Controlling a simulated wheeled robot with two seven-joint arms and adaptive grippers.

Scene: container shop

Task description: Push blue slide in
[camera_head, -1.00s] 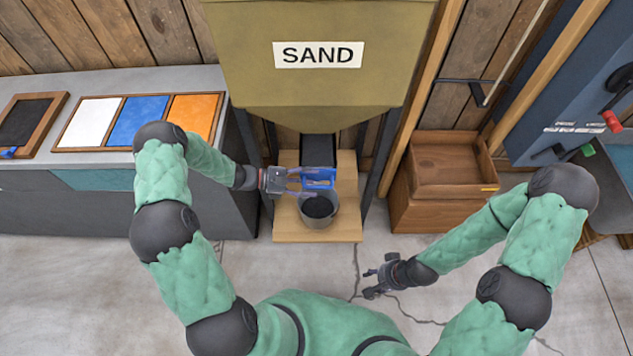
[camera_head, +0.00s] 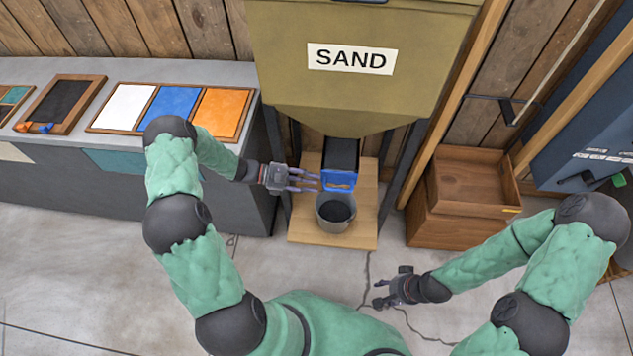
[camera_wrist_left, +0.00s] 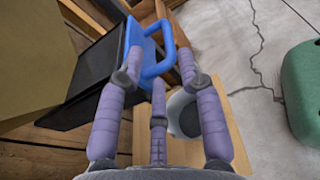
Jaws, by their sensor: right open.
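The blue slide (camera_head: 338,180) is at the front end of the black chute (camera_head: 342,155) under the sand hopper (camera_head: 300,100), just above a grey bucket (camera_head: 322,217). In the left wrist view the slide (camera_wrist_left: 150,28) shows its blue loop handle. My left gripper (camera_head: 314,182) is at the slide's left side. Its purple fingers are spread, with the handle near their tips; contact cannot be told. My right gripper (camera_head: 384,286) is open and empty above the floor, right of and nearer than the bucket. The bucket holds dark contents.
The bucket stands on a wooden board (camera_head: 305,233) between dark hopper legs. A grey counter (camera_head: 50,180) with colour panels is at left. A wooden crate (camera_head: 480,180) and a blue machine (camera_head: 590,130) are at right. The floor in front is clear.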

